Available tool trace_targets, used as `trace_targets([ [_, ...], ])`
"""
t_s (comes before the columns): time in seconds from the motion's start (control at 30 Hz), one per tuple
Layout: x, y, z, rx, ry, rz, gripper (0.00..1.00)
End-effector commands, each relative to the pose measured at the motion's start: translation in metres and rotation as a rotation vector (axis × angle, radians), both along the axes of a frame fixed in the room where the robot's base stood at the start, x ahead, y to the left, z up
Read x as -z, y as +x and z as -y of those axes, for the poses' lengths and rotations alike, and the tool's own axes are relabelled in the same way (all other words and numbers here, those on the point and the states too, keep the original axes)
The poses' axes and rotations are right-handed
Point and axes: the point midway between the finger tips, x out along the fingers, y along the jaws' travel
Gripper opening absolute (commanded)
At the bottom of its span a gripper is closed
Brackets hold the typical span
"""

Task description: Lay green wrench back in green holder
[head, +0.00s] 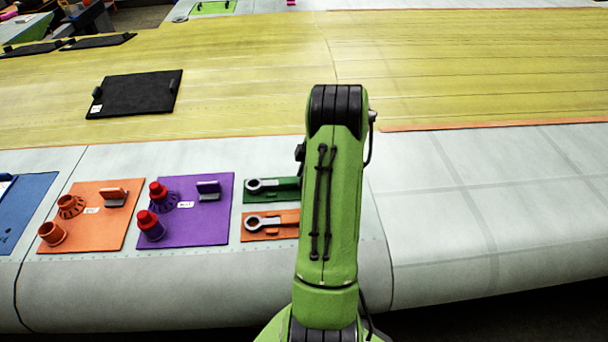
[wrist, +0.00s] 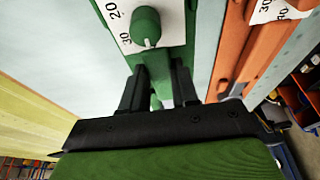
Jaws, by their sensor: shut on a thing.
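The green holder (head: 250,199) is a small flat plate on the pale wing surface, just left of my arm in the head view. A grey wrench (head: 280,184) with a ring end lies along it, ring to the left; its right end is hidden behind my arm. In the wrist view the holder (wrist: 183,55) fills the upper middle, with a number label and a green peg (wrist: 147,27). My gripper (wrist: 160,75) is at the holder, its two black fingers close around a narrow piece, which I take as the wrench's handle. The head view hides the gripper.
An orange holder (head: 246,236) with a similar wrench (head: 275,222) lies directly in front of the green one. Purple (head: 215,230) and orange (head: 115,230) boards with raised fittings lie to the left. The wing is clear to the right.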

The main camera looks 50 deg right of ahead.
Motion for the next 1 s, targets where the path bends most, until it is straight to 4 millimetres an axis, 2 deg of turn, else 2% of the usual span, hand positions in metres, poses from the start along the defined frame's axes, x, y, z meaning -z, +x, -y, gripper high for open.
trace_targets([
  [0.23,0.0116,0.0003,0.0001,-0.001,-0.001,0.001,0.00],
  [0.47,0.0106,0.0004,0.0002,0.000,-0.002,0.001,0.00],
  [0.5,0.0105,0.0004,0.0002,-0.001,-0.001,0.001,0.35],
  [0.67,0.0105,0.0002,0.0001,-0.001,-0.001,0.001,0.59],
  [1.0,0.0111,-0.0002,-0.0001,0.001,0.001,-0.001,0.59],
])
